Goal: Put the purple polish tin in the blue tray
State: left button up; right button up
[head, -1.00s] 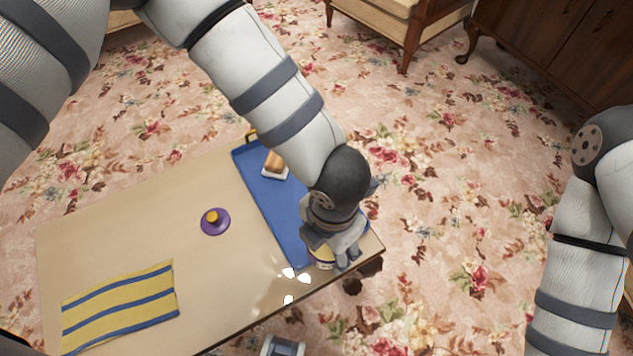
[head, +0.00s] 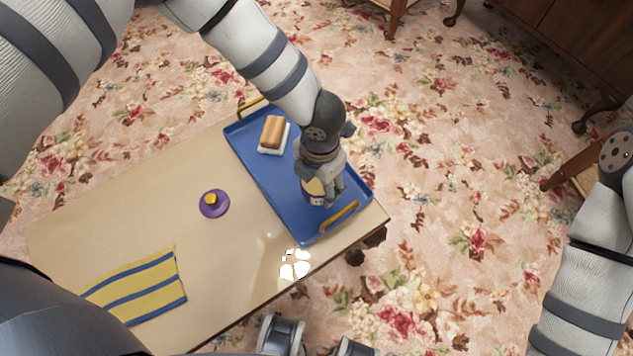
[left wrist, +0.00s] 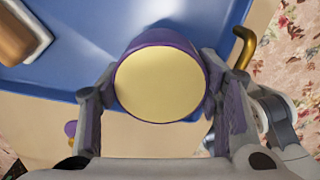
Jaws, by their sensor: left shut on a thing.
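The purple polish tin (head: 314,192) is a round tin with purple sides and a pale yellow top. In the left wrist view the tin (left wrist: 160,85) sits between the two fingers. My left gripper (head: 325,190) is shut on it, over the right-hand part of the blue tray (head: 262,180). The tray also fills the upper part of the left wrist view (left wrist: 90,72). I cannot tell whether the tin touches the tray floor.
A bread-like item on a white base (head: 272,134) occupies the tray's far left end. The tray has yellow handles (head: 339,217). A purple disc with a yellow knob (head: 213,203) and a yellow-and-blue striped cloth (head: 140,287) lie on the table (head: 100,215). The tray's middle is clear.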

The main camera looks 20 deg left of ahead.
aim_at(316, 187)
pick_arm(q)
jog(key=shift+w+a+f, duration=0.2)
jog(key=shift+f, duration=0.15)
jog(key=shift+w+a+f+b, duration=0.15)
jog(key=shift+f+b, duration=0.05)
jog(key=shift+f, duration=0.7)
jog(key=shift+w+a+f+b, duration=0.1)
jog(key=shift+w+f+b, duration=0.1)
jog(key=shift+f, duration=0.7)
pick_arm(e)
jog(key=shift+s+f, duration=0.45)
jog(key=shift+f, duration=0.05)
pick_arm(q)
jog(key=shift+f, duration=0.2)
jog(key=o, duration=1.3)
jog(key=shift+r, duration=0.15)
